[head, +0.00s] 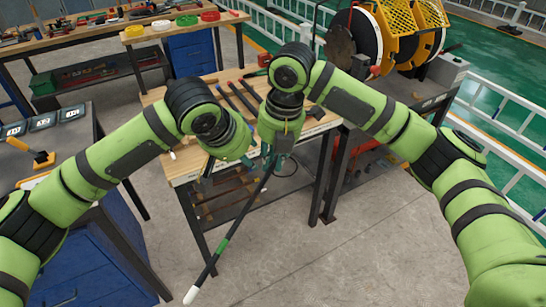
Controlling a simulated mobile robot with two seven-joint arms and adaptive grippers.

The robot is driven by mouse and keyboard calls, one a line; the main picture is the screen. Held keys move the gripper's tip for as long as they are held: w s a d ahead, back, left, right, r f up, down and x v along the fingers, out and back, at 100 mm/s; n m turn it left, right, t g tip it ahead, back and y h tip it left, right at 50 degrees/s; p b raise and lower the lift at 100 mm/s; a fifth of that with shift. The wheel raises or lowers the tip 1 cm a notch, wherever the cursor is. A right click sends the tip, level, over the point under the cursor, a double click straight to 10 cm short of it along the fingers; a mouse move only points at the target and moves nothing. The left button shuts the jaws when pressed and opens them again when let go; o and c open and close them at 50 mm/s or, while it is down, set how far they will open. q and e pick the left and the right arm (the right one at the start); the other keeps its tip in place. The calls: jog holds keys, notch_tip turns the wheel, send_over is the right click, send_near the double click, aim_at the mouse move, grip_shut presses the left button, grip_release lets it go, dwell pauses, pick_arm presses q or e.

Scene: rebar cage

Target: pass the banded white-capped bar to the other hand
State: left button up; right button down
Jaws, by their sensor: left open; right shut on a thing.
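The dark bar (239,218) has a green band (222,245) and a white cap (190,295) at its lower end. It hangs at a slant in front of the wooden workbench, its lower end towards the bottom left. My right gripper (271,158) is shut on the bar near its upper end. My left gripper (222,169) is open, just left of the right gripper and close to the bar. The bar's top end is hidden by the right gripper, and the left fingers are partly hidden by their own wrist.
Several dark bars (243,98) lie on the wooden workbench (184,172) behind my grippers. Its lower shelf (245,198) also holds bars. A blue cabinet (95,268) with a yellow-handled tool (40,157) on top stands left. The floor at front right is clear.

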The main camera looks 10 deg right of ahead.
pick_arm(q)
jog(key=w+a+f+n+h, duration=0.1)
jog(key=w+f, duration=0.2)
jog(key=f, duration=0.3)
jog(key=w+f+n+h, duration=0.1)
jog(key=w+f, duration=0.2)
jog(key=f, duration=0.2)
jog(key=s+a+f+y, duration=0.15)
jog(key=a+f, duration=0.25)
jog(key=f, duration=0.5)
jog(key=s+a+f+n, duration=0.1)
jog(key=s+a+f, duration=0.25)
jog(key=f, duration=0.55)
jog(key=s+a+f+y, duration=0.15)
jog(key=a+f, duration=0.35)
jog(key=f, duration=0.5)
jog(key=s+a+f, duration=0.5)
jog(key=s+f, duration=0.4)
jog(key=s+a+f+m+g+y, duration=0.1)
jog(key=s+a+f, duration=0.2)
jog(key=s, duration=0.9)
jog(key=s+a+f+g+y, duration=0.1)
jog(key=s+a+f, duration=0.2)
jog(key=s, duration=0.9)
jog(key=s+a+f+m+g+y, duration=0.1)
jog(key=s+a+f, duration=0.2)
jog(key=s+f, duration=0.4)
jog(key=s, duration=0.5)
jog(key=shift+a+m+g, duration=0.3)
jog(key=shift+a, duration=0.05)
